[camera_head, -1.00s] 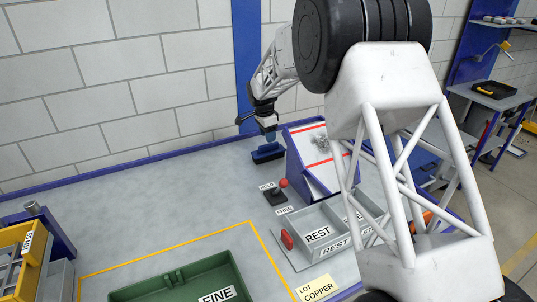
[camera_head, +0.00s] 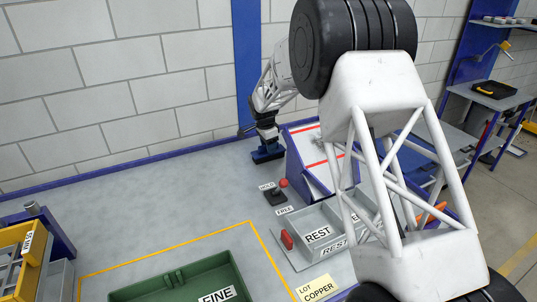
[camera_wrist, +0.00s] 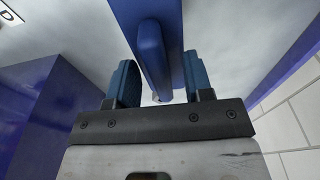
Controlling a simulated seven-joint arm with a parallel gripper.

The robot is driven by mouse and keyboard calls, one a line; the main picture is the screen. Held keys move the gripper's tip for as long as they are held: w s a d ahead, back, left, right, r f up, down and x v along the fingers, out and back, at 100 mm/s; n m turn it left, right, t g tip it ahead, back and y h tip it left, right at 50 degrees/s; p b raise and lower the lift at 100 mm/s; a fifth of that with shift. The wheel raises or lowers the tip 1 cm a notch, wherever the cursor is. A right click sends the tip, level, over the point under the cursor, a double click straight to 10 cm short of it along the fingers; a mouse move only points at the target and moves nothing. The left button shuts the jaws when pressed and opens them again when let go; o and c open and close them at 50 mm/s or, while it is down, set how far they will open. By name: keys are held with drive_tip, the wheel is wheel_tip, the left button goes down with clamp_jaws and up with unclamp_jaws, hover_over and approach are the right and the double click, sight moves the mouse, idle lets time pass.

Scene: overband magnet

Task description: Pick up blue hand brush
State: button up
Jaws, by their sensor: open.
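The blue hand brush (camera_head: 268,155) stands on the grey bench near the wall, left of the blue inclined unit. In the wrist view its blue handle (camera_wrist: 152,55) runs between my gripper's two blue finger pads. My gripper (camera_wrist: 160,88) is open, with one finger on each side of the handle and a gap visible on the right. In the head view my gripper (camera_head: 267,138) is low over the brush, and its fingers are hard to tell from it.
The blue inclined unit (camera_head: 296,170) stands close right of the brush. A red-knobbed lever (camera_head: 282,185) and the grey REST tray (camera_head: 318,235) are nearer. A green tray (camera_head: 180,285) is in front. The bench left of the brush is clear.

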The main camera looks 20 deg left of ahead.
clamp_jaws()
idle(0.3)
drive_tip(key=shift+r, duration=0.1)
drive_tip(key=shift+r, duration=4.95)
drive_tip(key=s+d+r+t+y, duration=0.1)
drive_tip(key=s+d+r, duration=0.3)
drive_tip(key=d+r, duration=0.3)
drive_tip(key=s+d+r+t+y, duration=0.1)
drive_tip(key=s+d+r, duration=0.3)
drive_tip(key=d+r, duration=0.4)
drive_tip(key=d, duration=0.6)
drive_tip(key=shift+d, duration=0.25)
